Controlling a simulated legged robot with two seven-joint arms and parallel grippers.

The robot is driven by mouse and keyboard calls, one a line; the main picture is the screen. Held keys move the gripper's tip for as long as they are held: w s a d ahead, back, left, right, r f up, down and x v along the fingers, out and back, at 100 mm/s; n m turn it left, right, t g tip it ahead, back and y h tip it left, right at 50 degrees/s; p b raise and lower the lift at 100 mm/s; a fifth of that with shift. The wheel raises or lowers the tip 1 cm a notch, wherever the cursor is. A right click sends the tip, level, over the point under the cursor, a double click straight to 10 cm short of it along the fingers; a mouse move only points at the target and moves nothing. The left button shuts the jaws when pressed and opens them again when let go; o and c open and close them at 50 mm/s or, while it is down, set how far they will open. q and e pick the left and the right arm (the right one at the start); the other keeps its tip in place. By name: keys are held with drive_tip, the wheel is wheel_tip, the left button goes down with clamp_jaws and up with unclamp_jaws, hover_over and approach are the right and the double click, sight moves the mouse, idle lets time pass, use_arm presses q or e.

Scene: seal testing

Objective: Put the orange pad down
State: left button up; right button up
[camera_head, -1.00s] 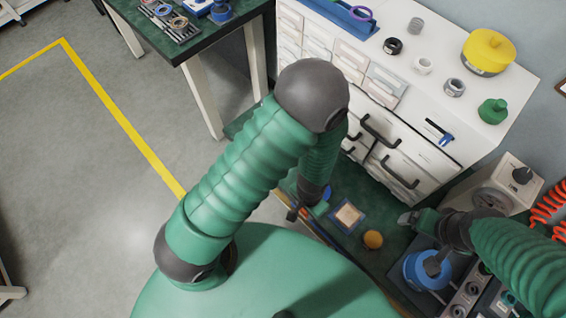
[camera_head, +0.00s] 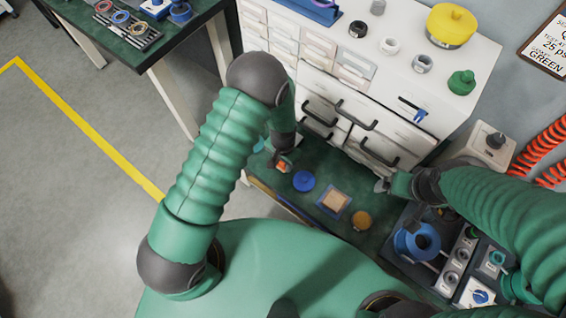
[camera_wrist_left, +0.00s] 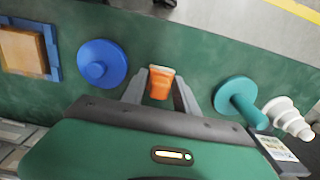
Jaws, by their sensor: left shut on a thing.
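The orange pad (camera_wrist_left: 160,84) is between the two fingers of my left gripper (camera_wrist_left: 160,92) in the left wrist view, with the fingers shut on it. In the head view the left gripper (camera_head: 281,165) is over the left part of the green bench, and a bit of orange shows at its tip. From these views I cannot tell whether the pad touches the bench. My right gripper (camera_head: 384,186) is near the drawers at the right, and its finger opening is too small to make out.
A blue disc (camera_head: 303,181) lies right of the left gripper, then a blue-framed tan square (camera_head: 334,202) and a tan-orange round piece (camera_head: 360,220). The wrist view shows a teal flanged piece (camera_wrist_left: 237,97) and a white stepped cone (camera_wrist_left: 287,116). White drawers (camera_head: 370,110) stand behind.

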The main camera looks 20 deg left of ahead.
use_arm(q)
drive_tip(key=shift+f, duration=0.45)
drive_tip(key=shift+w+d, duration=0.1)
drive_tip(key=shift+d, duration=0.1)
drive_tip(key=o, duration=0.8)
drive_tip(key=shift+c, duration=0.2)
drive_tip(key=o, duration=0.4)
drive_tip(key=shift+a, duration=0.1)
drive_tip(key=shift+o, duration=0.2)
